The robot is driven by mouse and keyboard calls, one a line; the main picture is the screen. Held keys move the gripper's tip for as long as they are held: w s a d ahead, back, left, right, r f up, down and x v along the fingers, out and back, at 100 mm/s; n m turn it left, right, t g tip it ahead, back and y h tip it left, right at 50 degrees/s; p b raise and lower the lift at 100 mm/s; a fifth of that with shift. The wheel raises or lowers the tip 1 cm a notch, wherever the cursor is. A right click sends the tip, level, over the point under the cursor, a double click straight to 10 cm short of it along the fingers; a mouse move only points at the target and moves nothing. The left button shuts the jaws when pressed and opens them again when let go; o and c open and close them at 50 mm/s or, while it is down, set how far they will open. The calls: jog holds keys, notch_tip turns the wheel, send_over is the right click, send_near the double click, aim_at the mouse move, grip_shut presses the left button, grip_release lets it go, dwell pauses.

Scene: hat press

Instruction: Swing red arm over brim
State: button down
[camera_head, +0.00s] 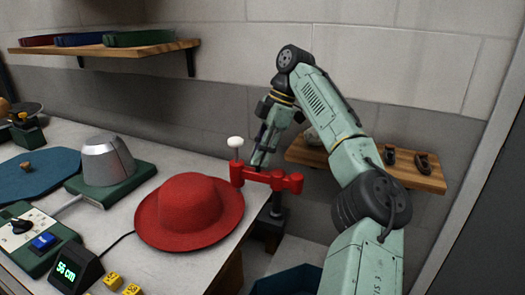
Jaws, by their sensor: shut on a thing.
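The red hat (190,205) lies crown up on the pale table, its round brim spread flat. The red arm (278,180) stands to the right of the hat, beside the table's right edge. A white knob (236,142) rises on a thin stem from its left end. That end shows just at the right of the brim in the picture; most of the brim is uncovered. My gripper (259,160) points down right behind the red arm's left part and is shut on it. The red arm hides the fingertips, so the exact contact is not visible.
A grey metal dome on a green base (108,165), a control box (32,238) with a blue switch, and a display (75,268) reading 56 cm stand left of the hat. Yellow blocks (112,281) lie at the front. A wooden shelf (415,175) is behind my arm.

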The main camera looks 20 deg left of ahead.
jog(key=shift+s+n+g+h, duration=0.25)
jog(key=shift+s+n, duration=0.15)
jog(key=shift+n, duration=0.45)
jog(key=shift+s+n+g+h, duration=0.15)
jog(key=shift+s+n+h, duration=0.15)
jog(key=shift+n, duration=0.55)
jog(key=shift+s, duration=0.1)
jog(key=c, duration=1.7)
grip_release()
